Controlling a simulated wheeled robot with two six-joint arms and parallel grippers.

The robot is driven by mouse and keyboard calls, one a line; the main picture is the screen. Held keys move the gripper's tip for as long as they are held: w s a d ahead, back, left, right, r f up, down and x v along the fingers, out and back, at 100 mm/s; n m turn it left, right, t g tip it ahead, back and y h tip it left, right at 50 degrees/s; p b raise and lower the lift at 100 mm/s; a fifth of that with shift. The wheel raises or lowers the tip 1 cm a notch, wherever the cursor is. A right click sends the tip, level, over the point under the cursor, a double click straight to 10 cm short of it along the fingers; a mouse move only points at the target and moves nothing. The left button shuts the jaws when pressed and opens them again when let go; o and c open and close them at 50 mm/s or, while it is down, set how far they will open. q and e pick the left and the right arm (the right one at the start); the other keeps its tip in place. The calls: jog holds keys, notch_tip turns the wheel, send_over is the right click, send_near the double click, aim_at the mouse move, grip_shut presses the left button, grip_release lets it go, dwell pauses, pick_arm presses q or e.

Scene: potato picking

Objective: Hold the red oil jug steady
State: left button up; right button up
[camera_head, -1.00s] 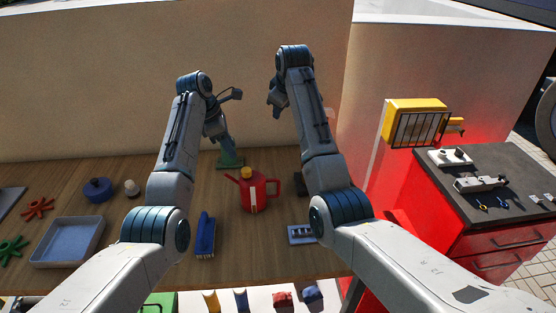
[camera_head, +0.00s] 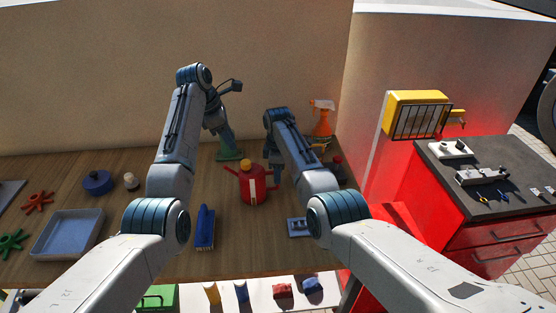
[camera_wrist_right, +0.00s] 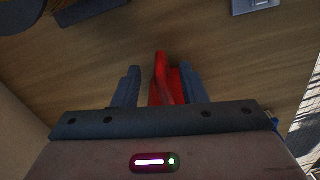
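The red oil jug (camera_head: 254,191) stands upright on the wooden table in the head view, with a yellow cap, a pale stripe and a spout to the left. In the right wrist view, my right gripper (camera_wrist_right: 159,68) is open, with its two fingers on either side of a red part (camera_wrist_right: 164,85), apparently the jug's handle. A gap shows on the left of it; contact on the right is unclear.
A blue tray (camera_head: 67,233), blue pot (camera_head: 97,182) and red handwheel (camera_head: 37,201) are on the left. An orange spray bottle (camera_head: 322,117) stands at the back right.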

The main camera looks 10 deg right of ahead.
jog(key=shift+f, duration=1.45)
pick_arm(q)
jog(key=shift+s, duration=0.1)
pick_arm(e)
grip_shut()
pick_arm(q)
jog(key=shift+o, duration=1.4)
jog(key=n+t+h, duration=0.5)
jog(key=n+t, duration=0.3)
jog(key=t, duration=0.1)
send_near(246, 164)
jog(key=w+a, duration=0.1)
jog(key=a, duration=0.1)
jog(key=shift+t, duration=0.3)
jog(key=x, duration=1.1)
jog(key=shift+s+d+r, duration=0.1)
jog(key=shift+d+r, duration=0.05)
jog(key=shift+d, duration=0.1)
